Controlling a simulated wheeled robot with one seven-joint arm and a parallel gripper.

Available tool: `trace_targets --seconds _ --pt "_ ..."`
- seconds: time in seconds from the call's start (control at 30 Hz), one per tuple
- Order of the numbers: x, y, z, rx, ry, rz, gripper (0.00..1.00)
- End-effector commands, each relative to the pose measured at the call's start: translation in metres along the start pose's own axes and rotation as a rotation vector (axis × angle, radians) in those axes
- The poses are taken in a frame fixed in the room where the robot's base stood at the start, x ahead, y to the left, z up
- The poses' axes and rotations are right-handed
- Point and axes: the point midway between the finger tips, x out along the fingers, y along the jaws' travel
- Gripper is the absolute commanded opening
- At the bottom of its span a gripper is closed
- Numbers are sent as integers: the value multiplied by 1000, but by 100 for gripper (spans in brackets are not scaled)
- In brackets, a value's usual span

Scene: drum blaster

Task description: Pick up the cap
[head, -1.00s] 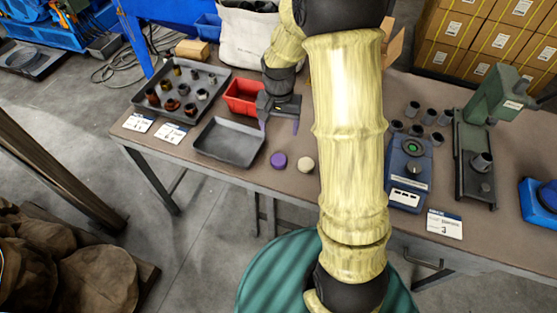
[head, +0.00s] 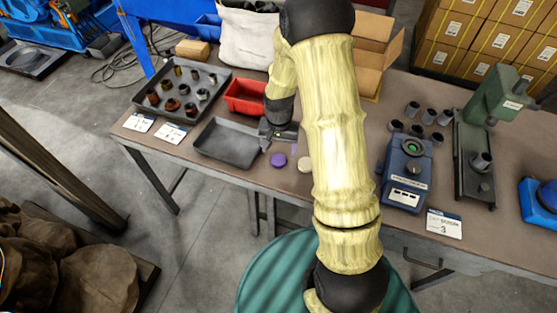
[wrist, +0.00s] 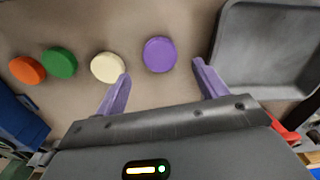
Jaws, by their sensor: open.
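A round purple cap (head: 278,160) lies on the table near its front edge. In the wrist view the purple cap (wrist: 160,54) is roughly between my two purple fingertips and just beyond them. My gripper (head: 279,149) is open and empty; its spread fingers also show in the wrist view (wrist: 161,71).
An empty grey tray (head: 226,157) is left of the caps, with a red bin (head: 244,96) behind it. A dark tray (head: 160,99) holds several small parts. A blue device (head: 406,180) and a green press (head: 480,130) stand at right.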

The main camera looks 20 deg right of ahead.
Motion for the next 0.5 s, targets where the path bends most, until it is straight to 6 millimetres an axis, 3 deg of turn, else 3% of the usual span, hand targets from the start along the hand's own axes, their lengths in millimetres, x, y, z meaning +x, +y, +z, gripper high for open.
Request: trace_targets --seconds 0.3,0.5 --pt "42 0 3 -1 -4 2 72" --pt "49 0 2 0 0 0 72"
